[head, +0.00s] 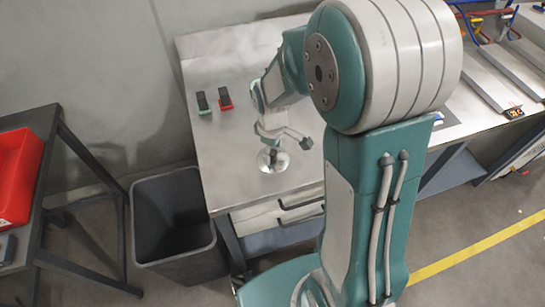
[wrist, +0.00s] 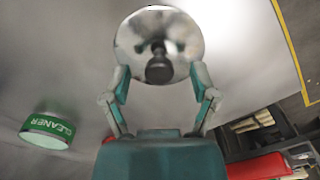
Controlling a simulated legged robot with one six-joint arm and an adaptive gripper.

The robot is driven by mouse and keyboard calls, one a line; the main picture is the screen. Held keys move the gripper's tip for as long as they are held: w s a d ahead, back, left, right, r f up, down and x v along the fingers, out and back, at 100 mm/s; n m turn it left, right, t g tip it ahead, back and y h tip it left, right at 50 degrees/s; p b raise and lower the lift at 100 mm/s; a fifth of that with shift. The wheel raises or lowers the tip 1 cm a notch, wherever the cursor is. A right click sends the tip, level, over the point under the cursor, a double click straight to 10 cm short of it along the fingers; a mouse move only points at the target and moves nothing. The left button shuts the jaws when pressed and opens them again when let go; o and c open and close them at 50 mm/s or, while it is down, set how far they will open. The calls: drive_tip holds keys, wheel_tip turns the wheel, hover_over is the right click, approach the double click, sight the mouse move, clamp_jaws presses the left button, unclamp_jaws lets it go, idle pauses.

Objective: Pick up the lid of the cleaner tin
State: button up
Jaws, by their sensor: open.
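The lid is a round shiny metal disc with a dark knob at its middle. In the wrist view the lid (wrist: 135,38) is at the top centre, beyond my gripper (wrist: 160,73). My gripper is open, with one finger on each side of the knob as seen there; whether it touches cannot be told. In the head view the lid (head: 280,163) appears to lie on the steel workbench, and my gripper (head: 271,149) points down over it. The cleaner tin (wrist: 47,131), with a green CLEANER label, shows at the left of the wrist view, apart from the lid.
The steel workbench (head: 225,165) has free surface left of my gripper. A green-based (head: 203,103) and a red-based black item (head: 225,99) stand towards its back. A dark bin (head: 150,215) stands on the floor beside it. A red crate (head: 15,190) sits on the left table.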

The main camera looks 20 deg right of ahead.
drive_tip(key=shift+f, duration=0.75)
clamp_jaws()
drive_tip(key=shift+r, duration=0.1)
